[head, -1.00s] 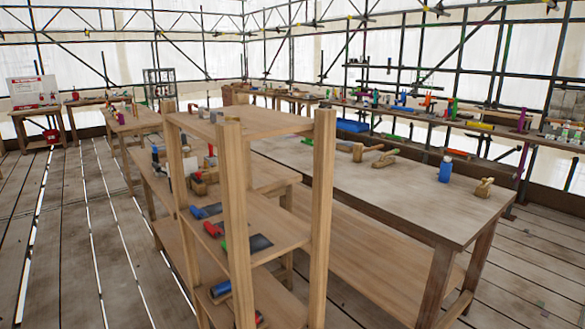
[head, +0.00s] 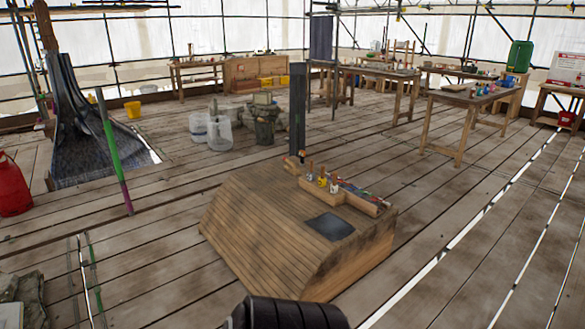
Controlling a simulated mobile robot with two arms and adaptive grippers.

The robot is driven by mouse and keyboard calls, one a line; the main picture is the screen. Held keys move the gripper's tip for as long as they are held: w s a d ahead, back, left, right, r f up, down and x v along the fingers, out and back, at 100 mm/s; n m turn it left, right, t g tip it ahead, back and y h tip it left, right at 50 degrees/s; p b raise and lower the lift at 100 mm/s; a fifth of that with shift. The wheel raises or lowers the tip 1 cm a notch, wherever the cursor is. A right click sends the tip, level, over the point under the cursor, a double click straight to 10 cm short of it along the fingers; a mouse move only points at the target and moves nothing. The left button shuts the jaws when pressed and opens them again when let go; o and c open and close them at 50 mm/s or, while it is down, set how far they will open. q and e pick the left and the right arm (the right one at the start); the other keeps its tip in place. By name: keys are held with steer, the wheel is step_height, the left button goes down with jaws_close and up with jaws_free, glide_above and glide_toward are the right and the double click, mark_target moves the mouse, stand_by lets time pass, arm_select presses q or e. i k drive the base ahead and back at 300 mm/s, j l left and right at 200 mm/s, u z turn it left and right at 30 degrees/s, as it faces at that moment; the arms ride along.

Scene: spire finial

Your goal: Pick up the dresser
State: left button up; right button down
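I cannot pick out a dresser for certain in the head view. A low wooden stand with a sloping planked side (head: 265,235) is on the floor in the middle. On its top are several small handled tools (head: 322,180), a trough with coloured items (head: 362,198) and a flat dark sheet (head: 330,226). These are too small to identify surely. Neither of my grippers shows clearly. A black ribbed part cuts into the bottom edge, and I cannot tell what it is.
A red container (head: 14,188), a dark draped form (head: 85,140) and a leaning green pole (head: 114,155) stand left. Clear containers (head: 219,133) and a dark post (head: 297,108) are behind the stand. Workbenches (head: 470,100) line the back right. Plank floor at right is open.

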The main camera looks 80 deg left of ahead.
mark_target(291, 167)
steer(key=u, duration=2.75)
steer(key=i+j+u, duration=0.4)
steer(key=i, duration=0.35)
steer(key=i+j+u, duration=0.2)
steer(key=i+u, duration=0.25)
steer(key=i, duration=0.3)
steer(key=i+l+u, duration=0.15)
steer(key=i+u, duration=0.25)
steer(key=i, duration=2.15)
steer(key=i+z, duration=0.15)
steer(key=i, duration=0.45)
steer(key=i+j+z, duration=0.1)
steer(key=i, duration=0.45)
steer(key=i+j+z, duration=0.15)
steer(key=i+j, duration=0.15)
steer(key=i, duration=0.25)
steer(key=i+l+z, duration=0.25)
steer(key=i+z, duration=0.5)
steer(key=i, duration=0.25)
steer(key=i+z, duration=0.4)
steer(key=i, duration=0.15)
steer(key=i+j+z, duration=0.35)
steer(key=i, duration=0.15)
steer(key=l, duration=0.1)
